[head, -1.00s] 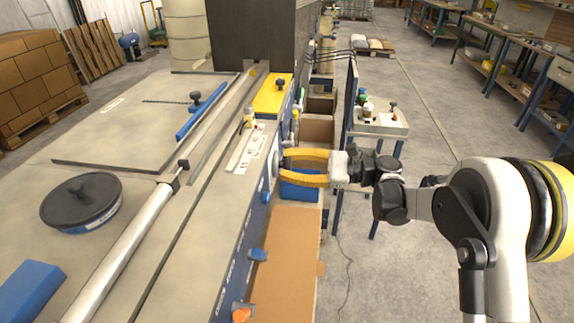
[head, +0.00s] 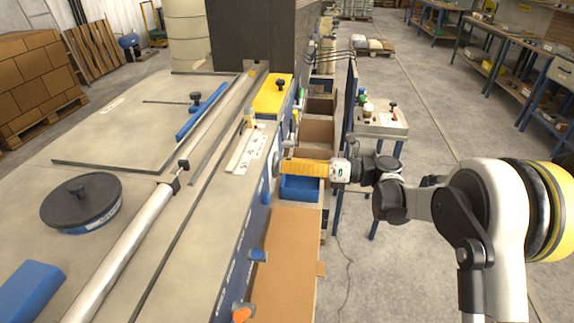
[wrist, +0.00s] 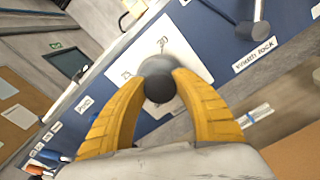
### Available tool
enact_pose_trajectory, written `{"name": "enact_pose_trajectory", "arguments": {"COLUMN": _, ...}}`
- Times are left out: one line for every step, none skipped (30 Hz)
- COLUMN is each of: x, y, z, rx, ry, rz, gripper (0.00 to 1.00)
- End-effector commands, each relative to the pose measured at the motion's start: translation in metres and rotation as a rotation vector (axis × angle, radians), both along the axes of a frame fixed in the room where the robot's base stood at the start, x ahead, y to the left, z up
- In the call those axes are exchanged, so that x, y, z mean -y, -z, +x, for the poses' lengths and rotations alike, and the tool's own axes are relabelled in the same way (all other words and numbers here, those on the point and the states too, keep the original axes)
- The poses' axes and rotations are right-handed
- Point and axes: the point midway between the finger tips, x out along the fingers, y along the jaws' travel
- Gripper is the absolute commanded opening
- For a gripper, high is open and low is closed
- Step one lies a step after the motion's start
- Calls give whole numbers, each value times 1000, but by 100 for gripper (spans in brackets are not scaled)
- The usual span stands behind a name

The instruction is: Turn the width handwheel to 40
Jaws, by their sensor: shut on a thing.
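The width handwheel (wrist: 158,68) is a grey round knob on a white dial plate (wrist: 185,42) in the wrist view. The handwheel is mostly hidden there. I cannot make out a pointer or the current setting.
A lever stands beside the "width lock" label (wrist: 254,55) in the wrist view. A blue bin (head: 300,188) sits below my gripper. Blue knobs (head: 257,255) and an orange one (head: 241,313) stick out along the panel.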

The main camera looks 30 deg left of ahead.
Motion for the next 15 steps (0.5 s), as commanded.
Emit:
{"name": "enact_pose_trajectory", "arguments": {"x": 1, "y": 0, "z": 1, "rx": -39, "ry": 1, "rz": -13, "gripper": 3}}
{"name": "enact_pose_trajectory", "arguments": {"x": 1, "y": 0, "z": 1, "rx": -66, "ry": 1, "rz": -21, "gripper": 3}}
{"name": "enact_pose_trajectory", "arguments": {"x": 0, "y": 0, "z": 1, "rx": -102, "ry": 1, "rz": -32, "gripper": 3}}
{"name": "enact_pose_trajectory", "arguments": {"x": 1, "y": 0, "z": 1, "rx": -130, "ry": 1, "rz": -41, "gripper": 3}}
{"name": "enact_pose_trajectory", "arguments": {"x": 1, "y": 0, "z": 1, "rx": -156, "ry": 2, "rz": -49, "gripper": 3}}
{"name": "enact_pose_trajectory", "arguments": {"x": 1, "y": 0, "z": 1, "rx": -193, "ry": 2, "rz": -61, "gripper": 3}}
{"name": "enact_pose_trajectory", "arguments": {"x": 0, "y": 0, "z": 1, "rx": -220, "ry": 2, "rz": -70, "gripper": 3}}
{"name": "enact_pose_trajectory", "arguments": {"x": 0, "y": 0, "z": 1, "rx": -247, "ry": 2, "rz": -78, "gripper": 3}}
{"name": "enact_pose_trajectory", "arguments": {"x": 0, "y": 0, "z": 1, "rx": -283, "ry": 2, "rz": -90, "gripper": 3}}
{"name": "enact_pose_trajectory", "arguments": {"x": 0, "y": 0, "z": 1, "rx": -310, "ry": 2, "rz": -98, "gripper": 3}}
{"name": "enact_pose_trajectory", "arguments": {"x": 0, "y": 0, "z": 1, "rx": -337, "ry": 2, "rz": -107, "gripper": 3}}
{"name": "enact_pose_trajectory", "arguments": {"x": 0, "y": 0, "z": 1, "rx": -374, "ry": 2, "rz": -118, "gripper": 3}}
{"name": "enact_pose_trajectory", "arguments": {"x": 0, "y": 0, "z": 1, "rx": -401, "ry": 2, "rz": -126, "gripper": 3}}
{"name": "enact_pose_trajectory", "arguments": {"x": 0, "y": 0, "z": 2, "rx": -427, "ry": 2, "rz": -135, "gripper": 3}}
{"name": "enact_pose_trajectory", "arguments": {"x": 0, "y": 0, "z": 2, "rx": -463, "ry": 2, "rz": -146, "gripper": 3}}
